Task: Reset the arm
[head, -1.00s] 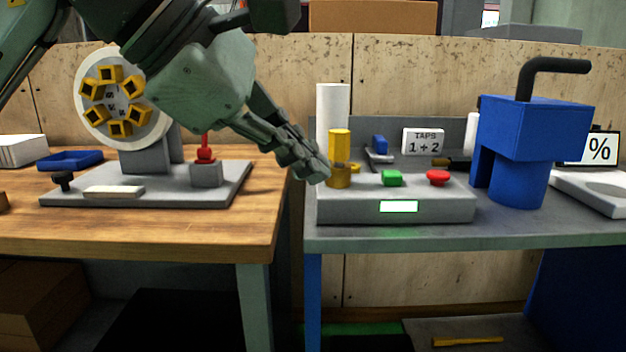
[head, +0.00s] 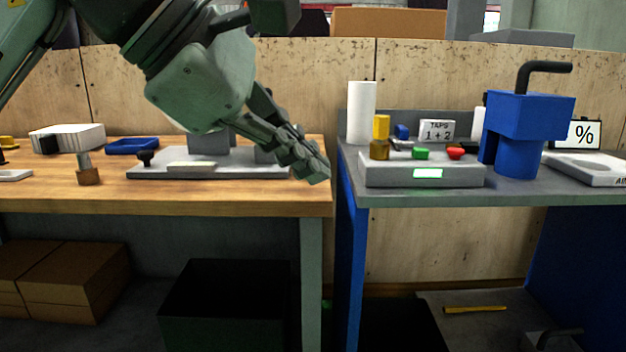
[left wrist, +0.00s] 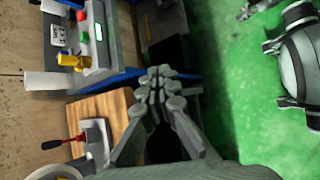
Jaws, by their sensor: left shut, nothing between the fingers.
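My left gripper (head: 312,166) is shut and empty. In the head view its arm comes in from the upper left, and its fingers point down and right in front of the gap between the two tables. In the left wrist view its closed fingertips (left wrist: 160,85) show in the middle. My right gripper does not show in the head view.
The wooden table (head: 240,204) holds a blue tray (head: 132,147) and a white-topped device (head: 68,137). Green floor (left wrist: 230,60) is open right of the fingers in the left wrist view.

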